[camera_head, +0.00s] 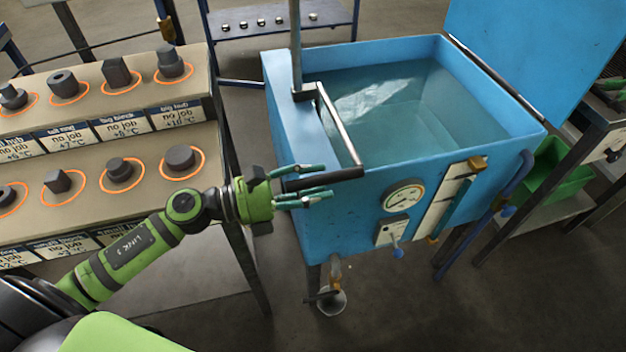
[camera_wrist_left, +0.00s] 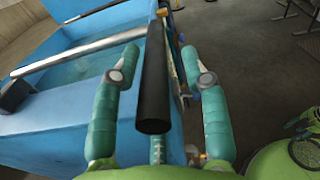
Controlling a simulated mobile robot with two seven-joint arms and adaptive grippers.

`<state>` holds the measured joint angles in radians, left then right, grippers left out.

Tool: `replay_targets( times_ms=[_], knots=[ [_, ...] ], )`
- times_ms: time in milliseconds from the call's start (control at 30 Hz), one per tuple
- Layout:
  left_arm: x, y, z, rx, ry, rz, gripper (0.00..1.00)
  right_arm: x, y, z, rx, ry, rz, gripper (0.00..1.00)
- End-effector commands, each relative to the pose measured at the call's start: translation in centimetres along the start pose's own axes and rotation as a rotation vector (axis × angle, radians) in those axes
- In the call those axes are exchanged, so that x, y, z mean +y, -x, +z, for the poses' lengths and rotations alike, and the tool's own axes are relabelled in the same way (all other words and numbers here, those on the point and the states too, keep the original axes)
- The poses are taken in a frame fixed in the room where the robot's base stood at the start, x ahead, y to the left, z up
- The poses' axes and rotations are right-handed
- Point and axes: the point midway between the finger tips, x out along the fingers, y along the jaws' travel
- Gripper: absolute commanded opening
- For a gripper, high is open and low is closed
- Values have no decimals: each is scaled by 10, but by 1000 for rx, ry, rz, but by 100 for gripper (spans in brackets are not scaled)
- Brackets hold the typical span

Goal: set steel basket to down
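The blue quench tank (camera_head: 345,225) holds clear water. A steel bar with a black grip (camera_head: 330,179) runs along its left side, joined to an upright post (camera_head: 296,50). I cannot make out the basket itself in the water. My left gripper (camera_head: 309,184) is at the near end of the black grip. In the left wrist view the black grip (camera_wrist_left: 154,90) lies between the two teal fingers of the left gripper (camera_wrist_left: 165,70), with gaps on both sides. My right gripper is absent from the head view; green and teal parts at the wrist view's lower right are unclear.
A rack (camera_head: 130,115) with several dark steel pieces in orange rings and "no job" labels stands at the left. The tank front carries a round gauge (camera_head: 403,197) and a small lever. A raised blue lid (camera_head: 540,50) stands behind. A green bin (camera_head: 555,170) is at the right.

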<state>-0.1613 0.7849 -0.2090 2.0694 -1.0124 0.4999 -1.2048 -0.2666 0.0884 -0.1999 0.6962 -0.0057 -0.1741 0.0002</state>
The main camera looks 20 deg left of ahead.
Motion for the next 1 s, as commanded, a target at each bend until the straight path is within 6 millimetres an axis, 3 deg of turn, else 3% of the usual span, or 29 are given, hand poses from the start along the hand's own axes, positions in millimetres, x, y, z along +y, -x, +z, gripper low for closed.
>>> replay_targets(
  times_ms=[233,367,800,1000],
  knots=[
    [0,1,4,-7,-3,2,45,1,0,-5,6,-1,1,47],
    [1,12,3,-7,0,3,45,0,0,-3,4,-1,1,47],
    [1,92,1,-5,1,4,45,0,0,-2,2,0,0,47],
    [1,115,1,-4,-1,2,45,0,0,-2,1,0,0,47]
  ],
)
